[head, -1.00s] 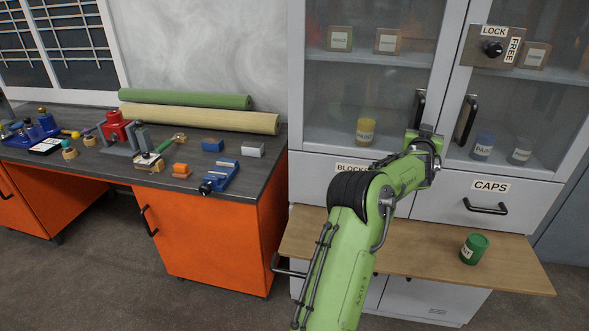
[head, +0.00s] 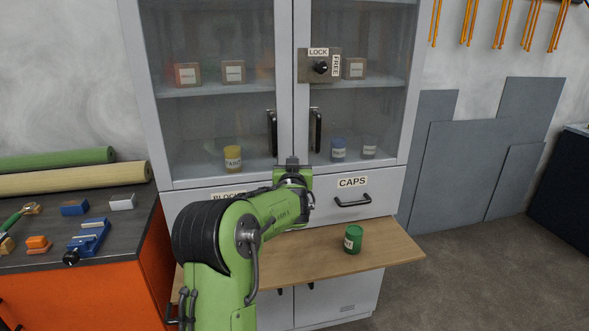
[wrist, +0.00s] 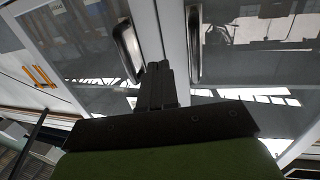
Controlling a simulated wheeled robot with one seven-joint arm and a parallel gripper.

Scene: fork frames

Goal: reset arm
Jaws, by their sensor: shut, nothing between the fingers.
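My green arm reaches up in front of the grey cabinet. My gripper (head: 292,162) is in front of the glass doors, just below and between the two black door handles. In the wrist view my gripper (wrist: 157,72) shows its dark fingers together, with nothing between them. The left door handle (head: 272,133) and the right door handle (head: 316,130) stand on either side of the door seam. Both doors look shut. The fingers look apart from both handles.
A green paint can (head: 353,239) stands on the wooden pull-out shelf (head: 390,252). The CAPS drawer (head: 385,203) is shut. A dark workbench (head: 135,228) with a blue vise (head: 90,237) stands at left. Open floor (head: 465,275) lies at right.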

